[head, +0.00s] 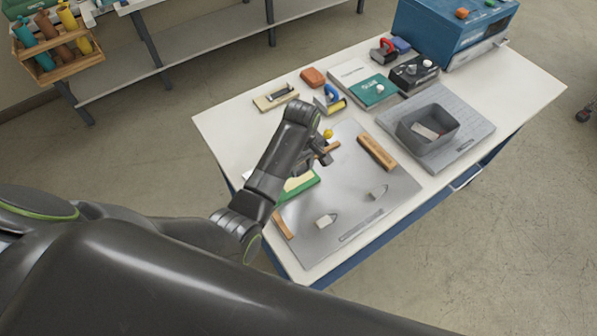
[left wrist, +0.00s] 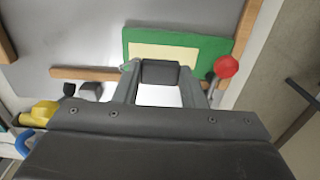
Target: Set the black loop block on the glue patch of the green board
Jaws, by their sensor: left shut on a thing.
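The green board (head: 304,188) lies at the left edge of the grey metal sheet, partly hidden by my left arm in the head view. In the left wrist view the green board (left wrist: 212,46) carries a cream glue patch (left wrist: 147,52). My left gripper (head: 322,157) is above the work area, beyond the board in the head view. In the left wrist view my left gripper (left wrist: 160,80) is shut on the black loop block (left wrist: 160,71), which overlaps the board's near edge in the picture. Its height above the board cannot be told. My right gripper is not in view.
Wooden strips (head: 377,152) and small pale blocks (head: 326,221) lie on the metal sheet (head: 350,213). A dark grey bin (head: 428,128) stands on a grey mat at right. A red ball (left wrist: 226,66) shows beside the board. Tools and boxes line the table's back.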

